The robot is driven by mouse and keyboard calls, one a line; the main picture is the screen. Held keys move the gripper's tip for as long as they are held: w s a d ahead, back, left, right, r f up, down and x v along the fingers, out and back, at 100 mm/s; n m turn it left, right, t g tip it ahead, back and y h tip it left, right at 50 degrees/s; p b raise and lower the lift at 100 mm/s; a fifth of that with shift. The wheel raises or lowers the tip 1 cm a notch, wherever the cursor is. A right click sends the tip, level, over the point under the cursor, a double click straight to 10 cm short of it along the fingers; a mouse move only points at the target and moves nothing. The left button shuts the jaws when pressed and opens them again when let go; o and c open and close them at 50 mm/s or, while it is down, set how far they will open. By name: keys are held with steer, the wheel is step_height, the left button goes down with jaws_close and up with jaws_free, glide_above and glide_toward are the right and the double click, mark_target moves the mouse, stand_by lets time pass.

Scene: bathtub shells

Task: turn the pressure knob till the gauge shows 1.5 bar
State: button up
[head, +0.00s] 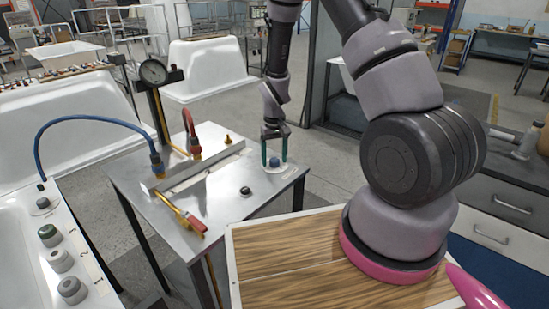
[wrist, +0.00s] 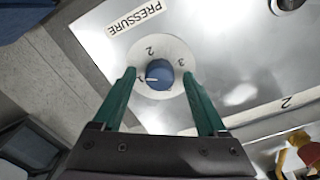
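The blue pressure knob (wrist: 160,73) sits on a round white dial plate (wrist: 142,52) marked 1, 2 and 3, beside a PRESSURE label (wrist: 134,17). Its white mark points left, towards the 1. My gripper (wrist: 159,79) is open, one green finger on each side of the knob, with a gap on both sides. In the head view my gripper (head: 274,158) points down over the knob (head: 274,162) at the bench's far right corner. The round gauge (head: 153,72) stands on a post at the back left; its reading is too small to tell.
A panel with numbered knobs (head: 62,260) is at the left. A wooden top (head: 290,265) lies in front.

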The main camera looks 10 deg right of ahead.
step_height(320, 180, up, 11)
stand_by(0.7)
steer(key=shift+f, duration=0.1)
step_height(320, 180, up, 20)
steer(key=m+t+y, duration=0.1)
steer(key=m+t, duration=0.2)
glide_above(275, 159)
steer(key=s+d, duration=0.3)
steer(key=s, duration=0.3)
steer(key=s+d+r+m+t+y, duration=0.1)
steer(key=s+d+r+m+t, duration=0.1)
steer(key=s+r, duration=1)
steer(key=s+d+t, duration=0.1)
steer(key=s+t, duration=0.1)
steer(key=s, duration=0.2)
steer(key=shift+w+r, duration=0.1)
stand_by(1.6)
